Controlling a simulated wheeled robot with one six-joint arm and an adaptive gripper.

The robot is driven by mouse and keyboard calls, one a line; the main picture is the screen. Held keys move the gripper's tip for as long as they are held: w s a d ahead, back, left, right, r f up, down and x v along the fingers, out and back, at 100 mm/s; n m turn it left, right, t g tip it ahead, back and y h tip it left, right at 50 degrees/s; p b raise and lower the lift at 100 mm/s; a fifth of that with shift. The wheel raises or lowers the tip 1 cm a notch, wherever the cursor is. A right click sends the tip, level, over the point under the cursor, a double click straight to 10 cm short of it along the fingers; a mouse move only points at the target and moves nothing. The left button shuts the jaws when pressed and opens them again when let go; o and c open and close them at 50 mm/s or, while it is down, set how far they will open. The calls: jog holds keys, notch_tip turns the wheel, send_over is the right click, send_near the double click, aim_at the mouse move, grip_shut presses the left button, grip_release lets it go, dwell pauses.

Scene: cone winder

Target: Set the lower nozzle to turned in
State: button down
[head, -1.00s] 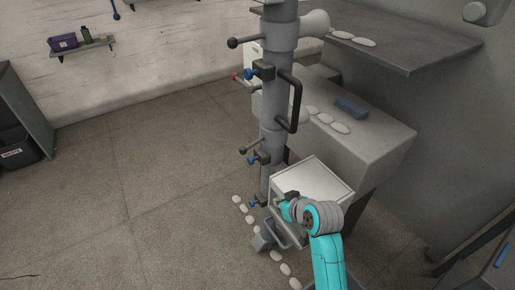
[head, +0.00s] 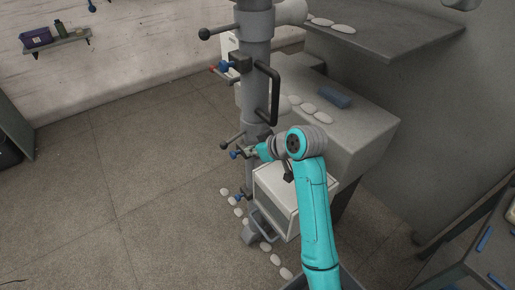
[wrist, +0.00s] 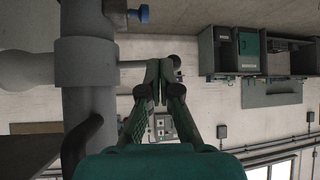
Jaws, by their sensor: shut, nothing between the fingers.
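The lower nozzle (wrist: 22,70) is a grey stub on the upright column (wrist: 85,105), at the left of the wrist view, which looks upside down. It points away from the side with the thin lever. This lever (wrist: 132,64) runs from the nozzle's collar to a dark ball; in the head view the ball (head: 224,145) is left of the column. My gripper (wrist: 159,72) is shut and empty, its fingertips overlapping the lever near its ball. I cannot tell whether they touch. My gripper also shows beside the column in the head view (head: 250,152). My arm covers part of this area.
A black bar handle (head: 274,92) stands out from the column above my gripper. Blue knobs (head: 233,155) sit close below the lever. A white box (head: 268,190) is under my wrist. The floor at left is clear.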

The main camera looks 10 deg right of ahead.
aim_at(229, 143)
jog(key=w+a+f, duration=0.2)
jog(key=w+a, duration=0.3)
jog(key=shift+w, duration=0.25)
jog(key=shift+w+a, duration=0.55)
jog(key=shift+a, duration=0.1)
jog(key=shift+s+f, duration=0.1)
